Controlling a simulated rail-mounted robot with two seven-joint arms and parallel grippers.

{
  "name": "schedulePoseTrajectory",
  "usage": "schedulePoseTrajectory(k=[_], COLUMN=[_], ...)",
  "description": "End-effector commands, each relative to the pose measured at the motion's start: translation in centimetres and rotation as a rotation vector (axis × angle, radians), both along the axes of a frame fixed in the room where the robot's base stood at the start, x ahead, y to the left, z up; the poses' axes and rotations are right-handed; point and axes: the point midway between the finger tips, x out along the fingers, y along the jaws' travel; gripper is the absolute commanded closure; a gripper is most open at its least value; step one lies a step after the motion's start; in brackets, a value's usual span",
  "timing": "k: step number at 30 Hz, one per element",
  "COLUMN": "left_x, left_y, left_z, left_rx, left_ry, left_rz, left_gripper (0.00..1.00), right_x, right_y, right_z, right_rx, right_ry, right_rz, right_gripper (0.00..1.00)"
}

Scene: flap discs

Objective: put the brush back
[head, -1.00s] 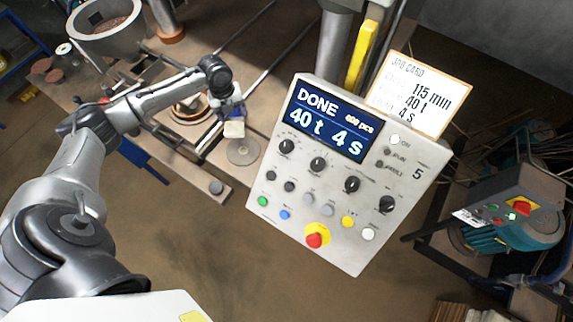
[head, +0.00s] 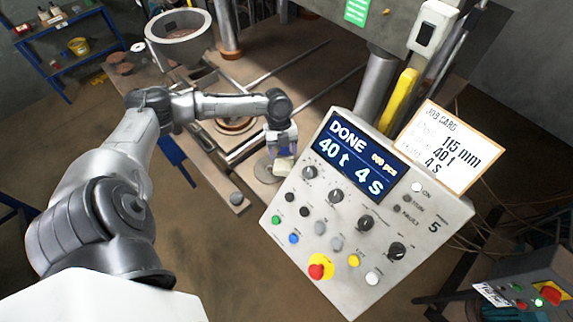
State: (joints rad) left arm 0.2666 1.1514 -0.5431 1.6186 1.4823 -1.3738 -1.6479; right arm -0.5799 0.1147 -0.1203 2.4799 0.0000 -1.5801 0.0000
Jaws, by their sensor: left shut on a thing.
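My left gripper (head: 282,150) points down beside the left edge of the control panel. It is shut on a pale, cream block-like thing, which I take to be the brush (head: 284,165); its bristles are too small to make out. The brush is in front of the right part of a flat grey disc (head: 263,171) at the table's near edge. I cannot tell whether it touches the disc. My right gripper is not in view.
The control panel (head: 325,235), reading DONE, stands close to the right of my gripper. A job card (head: 436,150) is behind it. A round bin (head: 178,40) and a press with rails (head: 235,125) are on the table. A blue shelf (head: 75,45) stands far left.

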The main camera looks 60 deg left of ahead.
Motion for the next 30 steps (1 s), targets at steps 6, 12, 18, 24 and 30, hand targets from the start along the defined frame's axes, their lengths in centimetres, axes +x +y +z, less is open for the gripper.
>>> schedulePoseTrajectory(k=[6,12,18,24,30], left_x=[-0.5,-0.7,-1.2,-1.3,-1.3], left_y=[-1.7,-2.5,-4.2,-4.5,-4.5], left_z=[-0.9,-1.3,-2.6,-3.2,-3.4], left_rx=[0.001,-0.001,-0.002,0.001,0.001], left_ry=[-0.001,-0.001,0.0,-0.002,-0.002], left_rz=[-0.001,-0.002,-0.003,-0.002,-0.002], left_gripper=[0.72,0.72,0.72,0.72,0.72], right_x=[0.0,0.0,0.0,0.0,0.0], right_y=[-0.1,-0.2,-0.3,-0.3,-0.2], right_z=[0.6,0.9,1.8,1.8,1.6], right_rx=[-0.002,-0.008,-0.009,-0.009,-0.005], right_ry=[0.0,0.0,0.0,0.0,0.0], right_rz=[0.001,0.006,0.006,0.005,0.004], right_gripper=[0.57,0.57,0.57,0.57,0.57])
